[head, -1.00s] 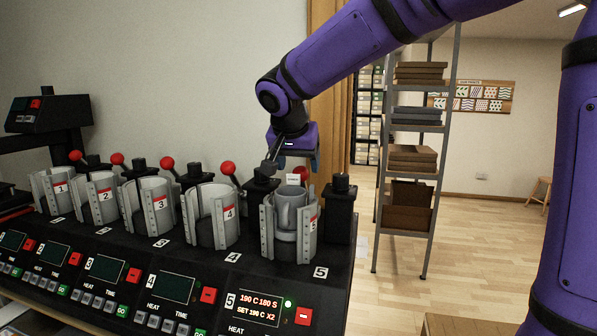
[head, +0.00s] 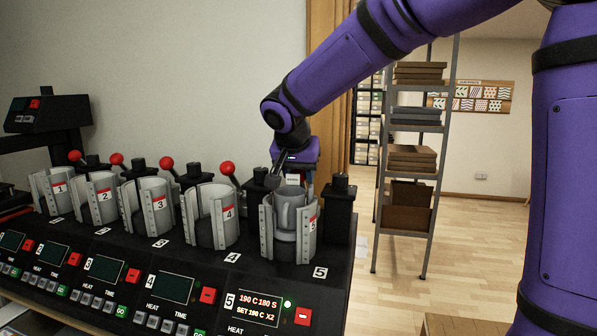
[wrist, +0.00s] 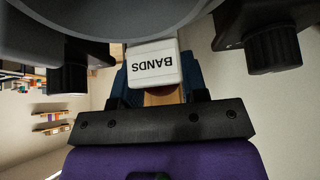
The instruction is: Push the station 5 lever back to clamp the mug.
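The station 5 clamp (head: 267,226) is at the right end of the row, with a grey mug (head: 291,217) upright inside it. My gripper (head: 309,177) points down just behind the mug, partly hidden by the mug and clamp. The red lever ball of station 5 is not visible in the head view. In the wrist view, my gripper's blue fingers (wrist: 156,78) stand apart, with a tan gap between them. A dark red sliver shows beside that gap; I cannot tell whether it is the lever ball or whether the fingers touch it.
A white box marked BANDS (wrist: 154,66) shows between the fingers in the wrist view. Station 4's lever ball (head: 227,168) and clamp (head: 194,217) stand to the left. A black post (head: 340,212) is close on the right. A shelf rack (head: 430,150) stands beyond, with open floor around it.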

